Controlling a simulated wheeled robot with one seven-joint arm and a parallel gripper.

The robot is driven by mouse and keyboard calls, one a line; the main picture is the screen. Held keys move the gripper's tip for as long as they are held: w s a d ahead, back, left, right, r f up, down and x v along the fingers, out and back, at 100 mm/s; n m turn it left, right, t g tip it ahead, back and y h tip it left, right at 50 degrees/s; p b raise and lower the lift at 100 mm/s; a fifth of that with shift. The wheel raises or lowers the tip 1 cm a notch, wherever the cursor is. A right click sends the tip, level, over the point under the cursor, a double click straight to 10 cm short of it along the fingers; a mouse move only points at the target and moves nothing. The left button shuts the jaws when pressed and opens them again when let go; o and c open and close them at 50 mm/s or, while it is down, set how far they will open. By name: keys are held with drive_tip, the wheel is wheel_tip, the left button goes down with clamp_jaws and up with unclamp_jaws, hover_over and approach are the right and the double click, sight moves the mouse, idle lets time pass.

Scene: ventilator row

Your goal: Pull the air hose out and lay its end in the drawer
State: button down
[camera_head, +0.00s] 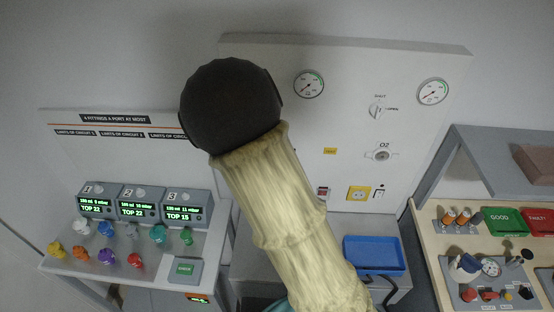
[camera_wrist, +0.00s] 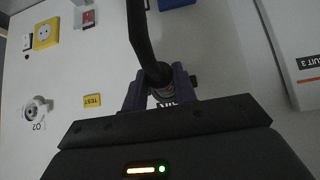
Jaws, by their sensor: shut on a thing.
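In the wrist view, my gripper (camera_wrist: 160,88) is shut on the black air hose (camera_wrist: 140,35) near its end. The hose runs from the jaws to the top edge of that picture. Part of a printed label, seemingly reading AIR, shows between the fingers. I cannot tell whether the hose end is seated in a port, as the jaws cover it. In the head view, my arm hides the gripper and this part of the wall panel (camera_head: 440,130).
The panel carries an O2 outlet (camera_head: 381,154), two gauges and a yellow socket (camera_head: 358,194). A black cord (camera_head: 393,287) lies by the blue tray. Ventilator units (camera_head: 140,206) and coloured fittings stand at left. A bench with green (camera_head: 504,221) and red bins is at right.

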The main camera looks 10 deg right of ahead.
drive_tip(key=shift+s+a, duration=0.2)
drive_tip(key=shift+s, duration=0.4)
idle(0.7)
drive_tip(key=shift+s+a+p, duration=0.2)
drive_tip(key=shift+s+a, duration=0.05)
drive_tip(key=shift+s, duration=0.5)
drive_tip(key=shift+s+a+p, duration=0.25)
drive_tip(key=shift+s, duration=0.55)
drive_tip(key=shift+s+a+p, duration=0.2)
drive_tip(key=shift+s+a, duration=0.05)
drive_tip(key=shift+s, duration=0.5)
drive_tip(key=w+d+f+n+y+b, duration=0.1)
drive_tip(key=w+d+f+b, duration=0.1)
drive_tip(key=f, duration=0.5)
drive_tip(key=w+d+f+n+b, duration=0.1)
drive_tip(key=d+f+b, duration=0.1)
drive_tip(key=d+f, duration=0.2)
drive_tip(key=w+d+f+n+y+b, duration=0.1)
drive_tip(key=w+d+f+b, duration=0.1)
drive_tip(key=f, duration=0.7)
drive_tip(key=shift+w+d+f+n+y, duration=0.3)
drive_tip(key=shift+w+d, duration=0.05)
drive_tip(key=shift+d, duration=0.45)
drive_tip(key=shift+a, duration=0.1)
